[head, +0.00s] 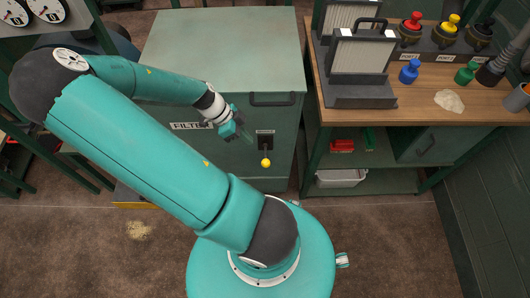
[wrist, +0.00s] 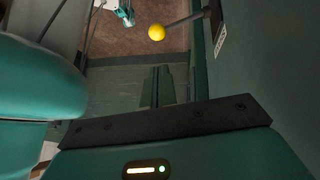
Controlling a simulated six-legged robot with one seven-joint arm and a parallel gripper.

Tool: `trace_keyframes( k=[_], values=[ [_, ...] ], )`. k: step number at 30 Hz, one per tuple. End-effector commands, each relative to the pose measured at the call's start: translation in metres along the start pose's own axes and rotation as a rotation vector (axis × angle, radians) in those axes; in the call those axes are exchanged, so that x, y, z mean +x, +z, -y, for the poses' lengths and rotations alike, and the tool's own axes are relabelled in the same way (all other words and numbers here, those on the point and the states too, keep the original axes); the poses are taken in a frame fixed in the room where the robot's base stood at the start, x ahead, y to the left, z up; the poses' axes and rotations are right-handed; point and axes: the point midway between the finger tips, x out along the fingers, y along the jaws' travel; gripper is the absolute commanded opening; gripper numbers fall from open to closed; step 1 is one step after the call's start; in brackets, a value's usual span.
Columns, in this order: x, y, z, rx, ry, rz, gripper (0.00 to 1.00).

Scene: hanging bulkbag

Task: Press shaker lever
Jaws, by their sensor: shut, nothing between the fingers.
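The shaker lever ends in a yellow ball knob (head: 266,162) and hangs from a dark plate on the front of the green filter cabinet (head: 200,55). In the wrist view the yellow knob (wrist: 157,32) shows near the top, on a dark rod coming from the cabinet face at right. My gripper (head: 243,133) is shut and empty, in front of the cabinet, up and left of the lever. Its fingers (wrist: 158,87) show in the wrist view, below and apart from the knob.
A wooden workbench (head: 440,117) stands at right with a filter case (head: 360,55), colored knobs and a pale powder pile (head: 449,101). A white bin (head: 340,178) sits on its lower shelf. A spill (head: 138,230) lies on the brown floor, otherwise mostly clear.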

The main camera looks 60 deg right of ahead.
Motion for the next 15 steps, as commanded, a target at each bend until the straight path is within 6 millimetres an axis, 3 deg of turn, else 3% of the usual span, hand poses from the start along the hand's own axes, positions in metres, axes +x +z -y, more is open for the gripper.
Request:
trace_keyframes(
  k=[8,15],
  values=[
    [0.003,0.0,0.0,-0.002,0.0,0.001,0.0],
    [0.036,-0.001,0.0,-0.001,0.004,0.0,0.0]
  ],
)
